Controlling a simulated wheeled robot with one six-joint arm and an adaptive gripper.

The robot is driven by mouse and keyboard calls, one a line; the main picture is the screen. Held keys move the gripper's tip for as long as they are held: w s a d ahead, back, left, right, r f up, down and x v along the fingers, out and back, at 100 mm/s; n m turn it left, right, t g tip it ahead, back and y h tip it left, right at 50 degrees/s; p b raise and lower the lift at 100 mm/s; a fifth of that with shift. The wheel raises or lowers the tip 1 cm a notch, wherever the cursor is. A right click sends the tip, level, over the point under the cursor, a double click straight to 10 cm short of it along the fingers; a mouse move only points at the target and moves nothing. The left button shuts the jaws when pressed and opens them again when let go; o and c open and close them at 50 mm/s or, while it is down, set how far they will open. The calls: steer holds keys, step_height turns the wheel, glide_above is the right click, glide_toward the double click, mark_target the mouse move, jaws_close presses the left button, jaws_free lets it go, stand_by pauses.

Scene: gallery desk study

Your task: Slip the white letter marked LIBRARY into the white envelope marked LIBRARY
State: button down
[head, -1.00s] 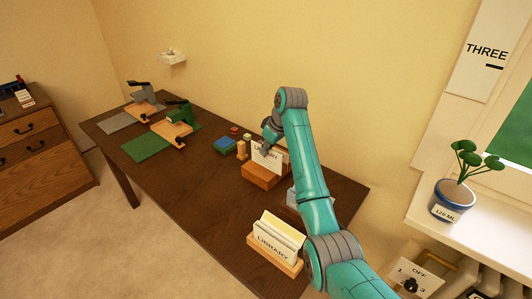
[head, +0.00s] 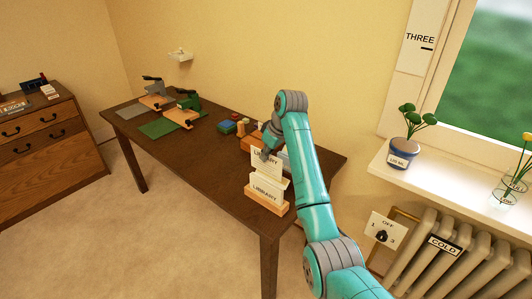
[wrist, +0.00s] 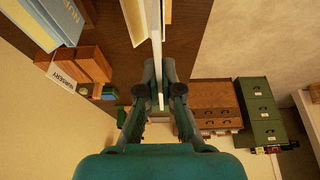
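My gripper (head: 266,152) is shut on the white letter marked LIBRARY (head: 265,165), its marking partly covered by the fingers. In the wrist view my gripper (wrist: 160,85) pinches the letter, a thin white strip seen edge-on (wrist: 157,48). The white envelope marked LIBRARY (head: 264,188) stands upright in a wooden holder (head: 266,203) near the desk's front edge. The letter is upright, above and behind the envelope's front in the head view. I cannot tell whether its lower edge is inside the envelope's mouth.
A wooden block (head: 247,139) stands behind on the dark desk (head: 200,160). A blue-green box (head: 226,127) and two stands with green and grey mats are further left. In the wrist view, a holder marked NURSERY (wrist: 68,79) is nearby. The desk's left middle is clear.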

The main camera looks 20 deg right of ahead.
mark_target(266, 170)
steer(key=shift+f, duration=3.45)
steer(key=c, duration=1.2)
jaws_free()
steer(key=shift+c, duration=0.2)
steer(key=shift+r, duration=0.1)
steer(key=v, duration=1.1)
steer(key=shift+s+d+r, duration=0.15)
steer(key=shift+r, duration=0.15)
